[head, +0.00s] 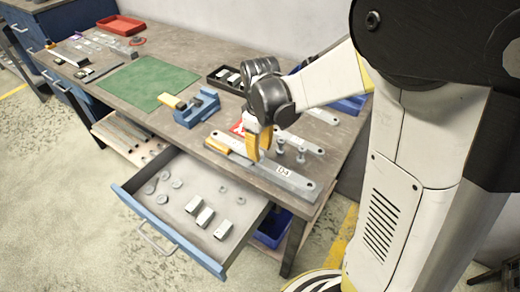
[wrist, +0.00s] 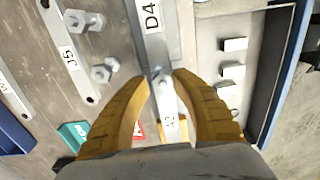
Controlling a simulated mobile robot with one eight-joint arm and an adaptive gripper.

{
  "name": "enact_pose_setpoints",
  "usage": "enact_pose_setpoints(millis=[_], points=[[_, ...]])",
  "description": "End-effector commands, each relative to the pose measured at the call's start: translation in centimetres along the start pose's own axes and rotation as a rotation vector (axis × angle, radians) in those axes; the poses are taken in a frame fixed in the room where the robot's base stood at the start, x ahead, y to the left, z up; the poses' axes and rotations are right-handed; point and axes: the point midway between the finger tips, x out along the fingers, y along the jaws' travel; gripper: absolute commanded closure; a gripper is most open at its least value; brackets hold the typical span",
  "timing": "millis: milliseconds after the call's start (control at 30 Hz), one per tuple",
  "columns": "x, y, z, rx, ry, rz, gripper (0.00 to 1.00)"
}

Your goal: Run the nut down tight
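A galvanized bracket marked D4 lies along the front edge of the bench in the head view (head: 295,181) and runs up the middle of the wrist view (wrist: 150,38). A small grey nut or bolt end (wrist: 161,76) shows near the bracket's end, between my fingertips. A strip with a partly readable label (wrist: 169,108) continues below it. My gripper (head: 259,155) points down over the bracket. In the wrist view its yellow fingers (wrist: 162,76) stand apart on either side of the nut, with a narrow gap visible. Whether the nut is seated is too small to tell.
Loose bolts with nuts (wrist: 104,71) stand beside bracket J5 (wrist: 72,55). The open drawer (head: 190,205) below holds nuts, washers and several metal blocks. A blue vise (head: 198,107), a green mat (head: 150,82) and a black bin (head: 226,80) are on the bench.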

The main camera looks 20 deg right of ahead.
Motion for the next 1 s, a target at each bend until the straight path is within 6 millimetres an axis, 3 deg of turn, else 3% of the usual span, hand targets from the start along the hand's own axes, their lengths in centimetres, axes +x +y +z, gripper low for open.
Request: enact_pose_setpoints(millis=[1000], points=[[0.0,0.0,0.0,-1.081,0.0,0.0,0.71]])
